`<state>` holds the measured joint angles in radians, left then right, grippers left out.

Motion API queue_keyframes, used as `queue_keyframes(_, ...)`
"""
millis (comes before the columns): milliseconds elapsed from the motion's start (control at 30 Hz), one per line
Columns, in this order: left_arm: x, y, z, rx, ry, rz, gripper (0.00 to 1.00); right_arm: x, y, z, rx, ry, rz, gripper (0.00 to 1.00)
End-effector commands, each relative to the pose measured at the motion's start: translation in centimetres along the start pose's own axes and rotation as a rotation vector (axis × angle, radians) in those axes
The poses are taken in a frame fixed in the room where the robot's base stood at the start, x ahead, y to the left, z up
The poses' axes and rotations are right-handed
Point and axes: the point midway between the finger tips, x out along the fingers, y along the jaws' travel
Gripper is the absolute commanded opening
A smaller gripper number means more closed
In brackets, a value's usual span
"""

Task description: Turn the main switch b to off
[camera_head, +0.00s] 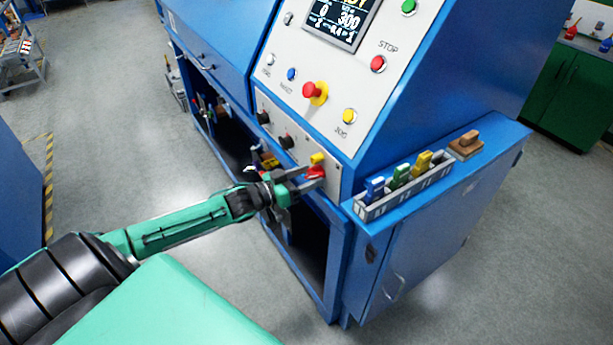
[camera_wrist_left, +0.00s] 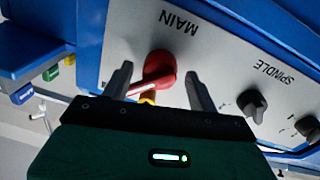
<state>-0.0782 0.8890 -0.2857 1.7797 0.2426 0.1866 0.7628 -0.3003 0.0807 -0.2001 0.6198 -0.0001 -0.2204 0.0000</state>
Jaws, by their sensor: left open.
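The main switch is a red rotary knob (camera_wrist_left: 160,68) under the word MAIN in the left wrist view, with a yellow part partly hidden by my gripper. In the head view the red knob (camera_head: 315,172) sits at the right end of the lower grey panel, with yellow above it. My left gripper (camera_head: 300,181) is at the panel, and its two fingers (camera_wrist_left: 158,88) are spread on either side of the red knob. The gripper is open; whether a finger touches the knob I cannot tell. My right gripper is not in view.
Black knobs, one labelled SPINDLE (camera_wrist_left: 252,103), lie along the same panel. Above are a red mushroom button (camera_head: 314,91), a STOP button (camera_head: 378,64) and a display (camera_head: 342,20). A grey tray (camera_head: 362,211) with coloured tags stands on the blue side cabinet (camera_head: 440,240).

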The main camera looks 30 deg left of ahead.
Motion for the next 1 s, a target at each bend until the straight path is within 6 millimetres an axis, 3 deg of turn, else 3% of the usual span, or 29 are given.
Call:
queue_keyframes(233, 0.03, 0.0, 0.04, 0.0, 0.0, 0.0, 0.59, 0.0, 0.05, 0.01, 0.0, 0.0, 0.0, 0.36)
queue_keyframes(500, 0.03, 0.01, 0.02, 0.0, 0.0, 0.0, 0.08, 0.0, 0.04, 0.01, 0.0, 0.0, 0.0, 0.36)
queue_keyframes(567, 0.03, 0.01, 0.01, 0.0, 0.0, 0.0, 0.0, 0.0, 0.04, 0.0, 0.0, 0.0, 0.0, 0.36)
queue_keyframes(1000, 0.04, 0.03, -0.21, -0.106, 0.007, 0.002, 0.0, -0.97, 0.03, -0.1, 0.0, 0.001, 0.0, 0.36)
